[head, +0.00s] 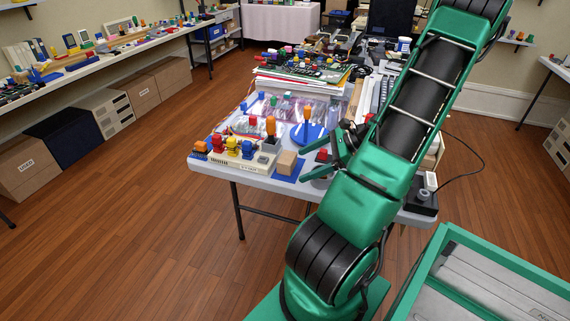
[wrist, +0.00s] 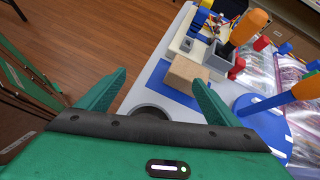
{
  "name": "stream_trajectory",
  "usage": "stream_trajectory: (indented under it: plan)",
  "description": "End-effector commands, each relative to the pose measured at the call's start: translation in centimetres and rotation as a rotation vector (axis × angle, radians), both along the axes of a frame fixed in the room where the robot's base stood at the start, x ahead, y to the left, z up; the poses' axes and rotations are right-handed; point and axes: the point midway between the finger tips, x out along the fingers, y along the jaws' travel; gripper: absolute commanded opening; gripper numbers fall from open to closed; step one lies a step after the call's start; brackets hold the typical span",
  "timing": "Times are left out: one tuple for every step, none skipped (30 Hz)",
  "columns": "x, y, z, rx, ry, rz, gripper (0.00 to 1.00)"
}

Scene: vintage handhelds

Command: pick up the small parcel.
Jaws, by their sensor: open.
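The small parcel (head: 286,163) is a plain brown box on a blue mat (head: 296,174) near the front edge of the white table. It also shows in the wrist view (wrist: 188,75), beyond my fingertips and to the right of the middle between them. My gripper (head: 325,158) is open and empty, just right of the parcel in the head view. In the wrist view the two green fingers (wrist: 160,83) are spread wide, apart from the parcel. Most of the parcel's top and a side are visible.
A beige console (head: 240,161) with colourful figures stands left of the parcel. A blue round stand (head: 308,133) with an orange-topped post is behind it. The table (head: 210,170) is crowded further back. A narrow strip along its front edge is bare.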

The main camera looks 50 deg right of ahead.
Motion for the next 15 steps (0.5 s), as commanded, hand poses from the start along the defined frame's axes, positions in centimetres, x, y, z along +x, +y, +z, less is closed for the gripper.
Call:
stream_trajectory:
  plan:
    - [-0.4, -1.2, -0.1, 0.050, -0.030, -0.066, 0.86]
    - [-0.5, -1.8, 0.0, 0.075, -0.046, -0.101, 0.86]
    - [-0.7, -2.6, 0.1, 0.107, -0.067, -0.144, 0.86]
    - [-0.7, -3.1, 0.2, 0.127, -0.083, -0.170, 0.86]
    - [-0.8, -3.5, 0.3, 0.146, -0.094, -0.194, 0.86]
    - [-1.0, -4.0, 0.4, 0.167, -0.109, -0.221, 0.86]
    - [-1.1, -4.3, 0.6, 0.181, -0.119, -0.237, 0.86]
    - [-1.2, -4.6, 0.6, 0.191, -0.126, -0.250, 0.86]
    - [-1.3, -4.9, 0.7, 0.204, -0.135, -0.267, 0.86]
    - [-1.3, -5.1, 0.8, 0.211, -0.140, -0.275, 0.86]
    - [-1.3, -5.2, 0.8, 0.215, -0.145, -0.280, 0.86]
    - [-1.2, -5.3, 0.8, 0.220, -0.149, -0.287, 0.86]
    - [-1.1, -5.3, 0.8, 0.223, -0.151, -0.290, 0.86]
    - [-0.9, -5.2, 0.7, 0.226, -0.152, -0.291, 0.86]
    - [-0.4, -5.0, 0.5, 0.229, -0.152, -0.292, 0.86]
